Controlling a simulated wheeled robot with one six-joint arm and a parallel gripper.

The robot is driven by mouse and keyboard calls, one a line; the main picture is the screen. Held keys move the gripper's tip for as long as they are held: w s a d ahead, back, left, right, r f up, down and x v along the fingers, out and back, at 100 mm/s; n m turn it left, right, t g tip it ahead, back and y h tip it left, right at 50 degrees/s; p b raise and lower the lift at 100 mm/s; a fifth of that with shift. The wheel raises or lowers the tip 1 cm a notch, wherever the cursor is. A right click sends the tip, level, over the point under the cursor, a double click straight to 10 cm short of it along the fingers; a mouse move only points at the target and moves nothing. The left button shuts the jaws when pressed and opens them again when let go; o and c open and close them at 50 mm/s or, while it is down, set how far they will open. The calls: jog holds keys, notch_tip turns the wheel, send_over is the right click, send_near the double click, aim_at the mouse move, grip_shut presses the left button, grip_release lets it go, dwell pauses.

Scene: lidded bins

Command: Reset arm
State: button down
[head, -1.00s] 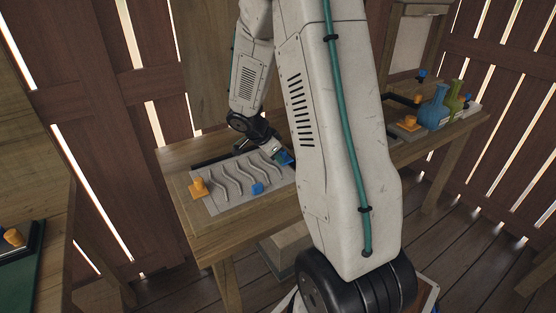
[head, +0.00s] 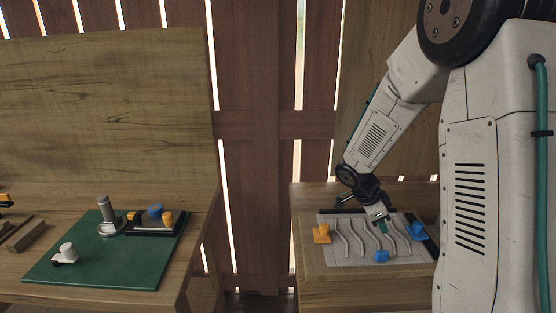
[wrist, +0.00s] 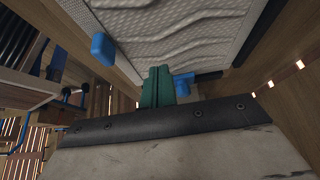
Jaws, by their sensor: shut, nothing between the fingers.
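My gripper (head: 382,225) is over the board with wavy grooves on the right-hand bench. Its green fingers are together and empty, and they also show in the wrist view (wrist: 158,86). The pale board (head: 350,251) carries an orange piece (head: 321,234) at its left edge, a blue piece (head: 382,256) at its front edge and another blue piece (head: 418,231) at its right. In the wrist view a blue piece (wrist: 103,48) is left of the fingers, apart from them. Whether the fingertips touch the board cannot be told.
A left-hand bench holds a green mat (head: 110,260) with a grey cylinder (head: 105,209), a white knob (head: 67,252) and a dark tray (head: 155,229) with orange and blue pieces. A gap separates the benches. A plank wall (head: 255,150) stands behind.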

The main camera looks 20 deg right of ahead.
jog(key=shift+n, duration=0.5)
jog(key=shift+s+a+n, duration=0.1)
jog(key=shift+s+n, duration=0.3)
jog(key=shift+n, duration=0.3)
jog(key=s+n, duration=0.1)
jog(key=s+a+n+g, duration=0.1)
jog(key=s+n, duration=0.1)
jog(key=shift+s+a+r+n+g+y, duration=0.1)
jog(key=shift+a+r+n+g+y, duration=0.2)
jog(key=shift+n+y, duration=0.1)
jog(key=s+a+r+n+t+y, duration=0.4)
jog(key=s+a+r+n, duration=1.1)
jog(key=s+a+r, duration=0.3)
jog(key=shift+s+a+r+t+y, duration=0.15)
jog(key=shift+s+a+t+y, duration=0.2)
jog(key=shift+s, duration=0.25)
